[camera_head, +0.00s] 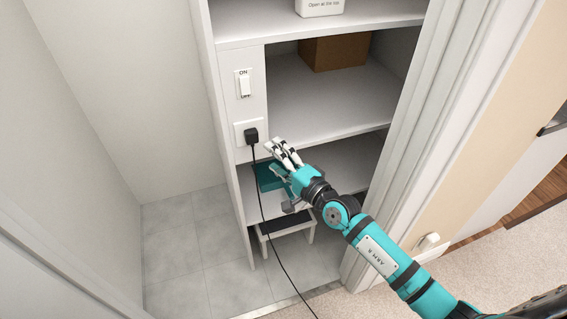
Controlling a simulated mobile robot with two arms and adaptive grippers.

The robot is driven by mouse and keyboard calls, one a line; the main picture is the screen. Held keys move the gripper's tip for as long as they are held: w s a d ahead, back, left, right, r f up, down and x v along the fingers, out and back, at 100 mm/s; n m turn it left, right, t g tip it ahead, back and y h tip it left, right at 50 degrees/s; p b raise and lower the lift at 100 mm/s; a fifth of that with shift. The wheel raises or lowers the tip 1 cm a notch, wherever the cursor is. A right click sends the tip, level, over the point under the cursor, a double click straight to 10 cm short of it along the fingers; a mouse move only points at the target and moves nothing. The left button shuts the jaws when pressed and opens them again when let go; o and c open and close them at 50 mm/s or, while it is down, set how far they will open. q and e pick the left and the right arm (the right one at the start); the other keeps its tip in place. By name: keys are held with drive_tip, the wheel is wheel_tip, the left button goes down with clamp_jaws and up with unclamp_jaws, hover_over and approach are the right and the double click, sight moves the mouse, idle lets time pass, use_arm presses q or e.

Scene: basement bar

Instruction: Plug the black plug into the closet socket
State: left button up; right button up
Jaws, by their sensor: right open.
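The black plug (251,135) sits at the white closet socket plate (239,129), on the narrow upright panel below the switch. It looks seated against the plate, but its prongs are hidden. Its black cable (263,205) hangs down and runs over the floor toward the front. My right gripper (276,147) is just right of the plug, with a small visible gap. Its fingers are open and hold nothing. My left gripper is out of view.
An ON/OFF switch (244,84) is above the socket. A cardboard box (334,53) stands on the middle shelf. A teal item (267,180) lies on the lower shelf, partly behind my gripper. A step stool (287,227) stands beneath. The tiled floor (180,240) at left is clear.

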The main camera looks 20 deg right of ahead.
drive_tip(key=shift+v, duration=1.5)
drive_tip(key=s+d+f+m+g+h, duration=0.2)
drive_tip(key=s+d+f+m, duration=0.15)
drive_tip(key=f+m, duration=0.7)
drive_tip(key=s+d+f+m+g+h, duration=0.15)
drive_tip(key=s+f+m, duration=0.25)
drive_tip(key=f+m, duration=0.7)
drive_tip(key=s+d+f+m+g+h, duration=0.2)
drive_tip(key=s+d+f+m+h, duration=0.15)
drive_tip(key=f+m, duration=0.7)
drive_tip(key=s+d+f+m+g+h, duration=0.15)
drive_tip(key=s+f+m+g, duration=0.25)
drive_tip(key=s+f+m, duration=0.9)
drive_tip(key=s+a+f+m+g, duration=0.1)
drive_tip(key=s+f+m+g, duration=0.2)
drive_tip(key=s, duration=0.9)
drive_tip(key=s+a+f+m+g, duration=0.1)
drive_tip(key=s+f+m+g, duration=0.2)
drive_tip(key=s, duration=1)
wheel_tip(320, 180, down, 3)
drive_tip(key=m+y, duration=0.1)
drive_tip(key=m, duration=0.4)
drive_tip(key=shift+a+m, duration=0.25)
drive_tip(key=shift+m, duration=0.05)
drive_tip(key=shift+f, duration=0.1)
drive_tip(key=shift+c, duration=0.4)
